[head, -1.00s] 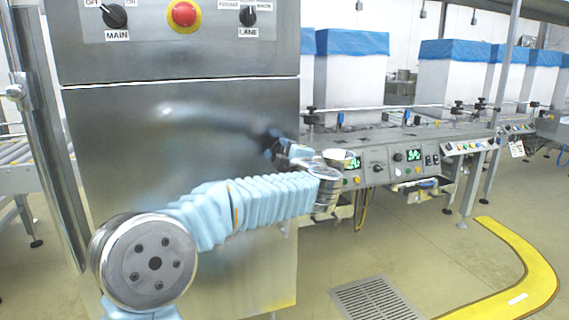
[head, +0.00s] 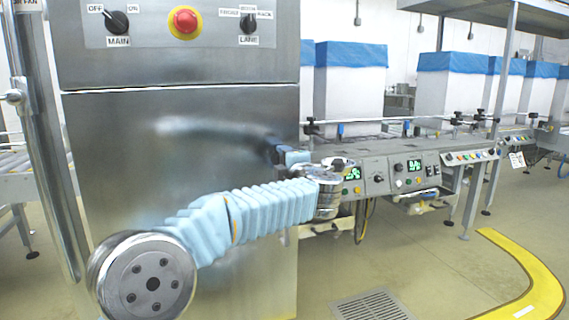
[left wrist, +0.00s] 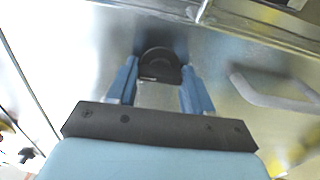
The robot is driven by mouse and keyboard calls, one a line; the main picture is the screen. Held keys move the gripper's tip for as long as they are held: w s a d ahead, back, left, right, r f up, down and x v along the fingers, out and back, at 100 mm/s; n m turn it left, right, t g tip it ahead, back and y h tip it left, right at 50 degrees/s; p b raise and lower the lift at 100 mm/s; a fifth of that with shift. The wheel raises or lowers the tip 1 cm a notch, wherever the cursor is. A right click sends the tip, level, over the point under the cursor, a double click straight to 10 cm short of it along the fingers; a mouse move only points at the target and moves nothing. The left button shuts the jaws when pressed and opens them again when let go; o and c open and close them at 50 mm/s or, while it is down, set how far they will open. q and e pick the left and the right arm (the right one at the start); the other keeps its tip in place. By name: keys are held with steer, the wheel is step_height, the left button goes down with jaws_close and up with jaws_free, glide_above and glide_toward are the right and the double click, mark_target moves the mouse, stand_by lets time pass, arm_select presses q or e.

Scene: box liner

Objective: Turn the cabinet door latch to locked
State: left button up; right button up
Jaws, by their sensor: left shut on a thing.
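The cabinet door (head: 180,140) is a brushed steel panel below the control panel in the head view. The latch (left wrist: 158,66) is a dark round knob on the steel face in the left wrist view. My left gripper (left wrist: 158,80) has its two blue fingers on either side of the knob, shut on it. In the head view my left gripper (head: 284,154) is at the door's right edge, small and partly hidden by my wrist. The latch cannot be made out clearly there, and its locked or unlocked marking is not readable. My right gripper is not in view.
A metal handle (left wrist: 272,92) stands out from the steel to the right of the latch in the left wrist view. The control panel (head: 180,40) has two black switches and a red button (head: 185,20). A conveyor (head: 400,160) with blue-lined white boxes runs to the right.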

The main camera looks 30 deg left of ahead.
arm_select(q)
steer(key=o, duration=1)
steer(key=shift+o, duration=0.2)
steer(key=v, duration=1.3)
steer(key=shift+s+d, duration=0.25)
steer(key=shift+s, duration=0.05)
